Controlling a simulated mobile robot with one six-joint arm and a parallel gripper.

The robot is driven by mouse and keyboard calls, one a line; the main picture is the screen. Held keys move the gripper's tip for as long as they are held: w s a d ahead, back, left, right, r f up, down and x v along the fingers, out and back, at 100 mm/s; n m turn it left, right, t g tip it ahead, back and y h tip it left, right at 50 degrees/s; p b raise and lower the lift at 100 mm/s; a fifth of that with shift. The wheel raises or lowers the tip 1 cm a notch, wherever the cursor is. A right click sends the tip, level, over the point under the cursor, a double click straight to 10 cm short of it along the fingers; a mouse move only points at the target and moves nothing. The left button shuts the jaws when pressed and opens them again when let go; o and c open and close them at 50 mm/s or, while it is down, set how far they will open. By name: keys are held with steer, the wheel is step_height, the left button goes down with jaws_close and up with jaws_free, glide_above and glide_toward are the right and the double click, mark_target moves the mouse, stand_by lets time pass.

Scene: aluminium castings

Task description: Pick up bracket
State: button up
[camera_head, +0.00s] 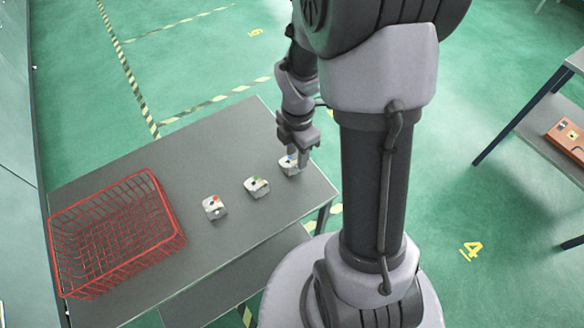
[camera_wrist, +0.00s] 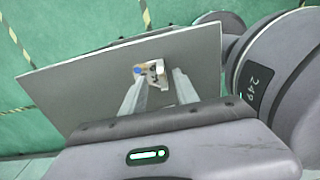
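Three small pale metal castings stand in a row on the grey table (camera_head: 240,240). One has a red mark (camera_head: 214,209), one a green mark (camera_head: 257,189) and one a blue mark (camera_head: 287,168). I cannot tell from shape which is called the bracket. My gripper (camera_head: 294,155) is above the blue-marked casting and hides part of it in the head view. In the wrist view my gripper (camera_wrist: 160,80) has its two fingers apart, with the blue-marked casting (camera_wrist: 152,70) at the fingertips. I cannot tell whether they touch it.
A red wire basket (camera_head: 165,205) stands on the left part of the table and looks empty. The table's right edge is close to the blue-marked casting.

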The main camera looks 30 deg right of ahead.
mark_target(290, 161)
step_height(290, 161, down, 4)
steer(key=shift+s+d+f+b, duration=0.15)
steer(key=shift+f+b, duration=0.1)
steer(key=shift+b, duration=0.8)
steer(key=shift+r, duration=0.15)
jaws_close()
steer(key=shift+r, duration=0.15)
